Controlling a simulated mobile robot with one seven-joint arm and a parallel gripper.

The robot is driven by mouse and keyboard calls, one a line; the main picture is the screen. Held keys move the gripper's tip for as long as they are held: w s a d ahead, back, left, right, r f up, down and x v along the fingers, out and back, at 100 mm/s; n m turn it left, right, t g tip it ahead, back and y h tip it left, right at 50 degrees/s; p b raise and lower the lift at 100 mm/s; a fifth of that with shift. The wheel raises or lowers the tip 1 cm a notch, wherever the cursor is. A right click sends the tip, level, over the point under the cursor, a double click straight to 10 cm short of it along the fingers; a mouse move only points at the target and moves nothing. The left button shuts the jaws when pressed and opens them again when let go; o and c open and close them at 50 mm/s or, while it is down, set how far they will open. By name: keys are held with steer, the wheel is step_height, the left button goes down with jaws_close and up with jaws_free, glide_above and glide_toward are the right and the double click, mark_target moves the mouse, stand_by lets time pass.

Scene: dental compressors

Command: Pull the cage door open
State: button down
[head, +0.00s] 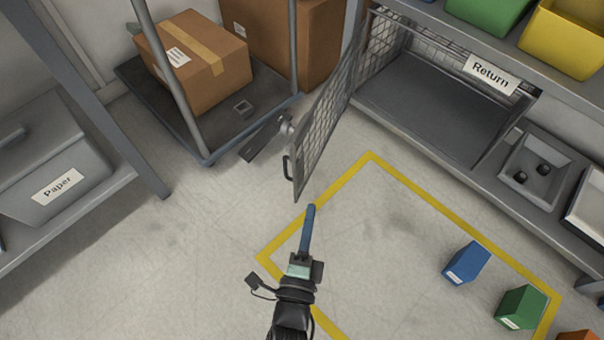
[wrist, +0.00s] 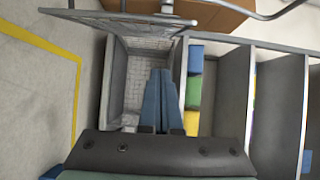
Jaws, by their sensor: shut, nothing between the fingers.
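The cage door (head: 325,122) is a grey wire-mesh panel in the head view. It stands swung wide out from the cage (head: 425,105), whose front is open. Its dark handle (head: 287,168) is near the free edge. In the wrist view the door (wrist: 120,28) crosses the top and the cage interior (wrist: 138,75) lies beyond the fingers. My gripper (head: 310,208) has blue fingers, pressed together and empty, just below the door's free lower corner in the head view. The fingers also show in the wrist view (wrist: 160,74). I cannot tell whether they touch the door.
A cart (head: 203,158) with cardboard boxes (head: 195,62) stands left of the door. Open floor lies at lower left.

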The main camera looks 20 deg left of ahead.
steer(key=w+a+b, duration=0.2)
steer(key=w+a, duration=0.4)
steer(key=w, duration=0.3)
steer(key=shift+w+a+f+b, duration=0.2)
steer(key=shift+f+b, duration=0.15)
steer(key=shift+b, duration=0.05)
steer(key=shift+a, duration=0.1)
